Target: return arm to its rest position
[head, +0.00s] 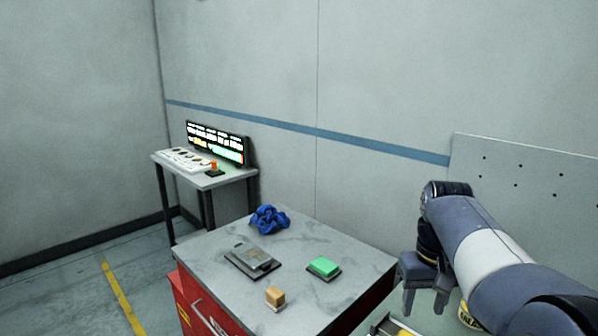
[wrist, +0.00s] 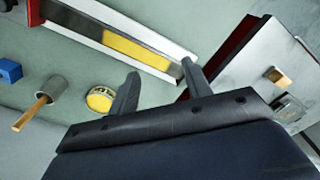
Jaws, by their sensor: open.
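My gripper (head: 424,300) hangs at the right in the head view, fingers pointing down, just right of the red-sided cabinet's grey top. In the wrist view its two fingers (wrist: 158,85) stand well apart with nothing between them, so it is open and empty. My arm reaches in from the lower right and is bent at the wrist. Beyond the fingers, the wrist view shows a long metal tray or rail (wrist: 84,22) with a yellow strip in it. I cannot tell how far the fingertips are from it.
On the cabinet top (head: 215,252) are a blue knotted item (head: 269,219), a grey plate-like device (head: 252,262), a green block (head: 324,266) and a tan block (head: 275,296). A console table (head: 232,178) stands behind.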

